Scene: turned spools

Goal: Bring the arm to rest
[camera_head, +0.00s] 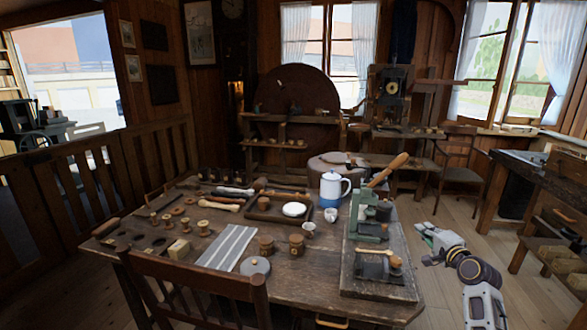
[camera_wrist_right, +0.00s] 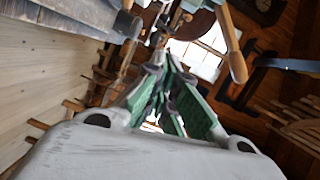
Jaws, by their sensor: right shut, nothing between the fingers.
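My right arm (camera_head: 485,305) comes in at the lower right of the head view. Its right gripper (camera_head: 424,230) is beside the right edge of the wooden table (camera_head: 300,285), over the plank floor, and looks apart from the table. In the right wrist view the gripper's green-padded fingers (camera_wrist_right: 160,85) come together at the tips. The gripper is shut and I see nothing held in it. My left gripper does not show in either view.
A chair (camera_head: 195,280) stands in front. A workbench (camera_head: 545,185) is at right, with open floor between.

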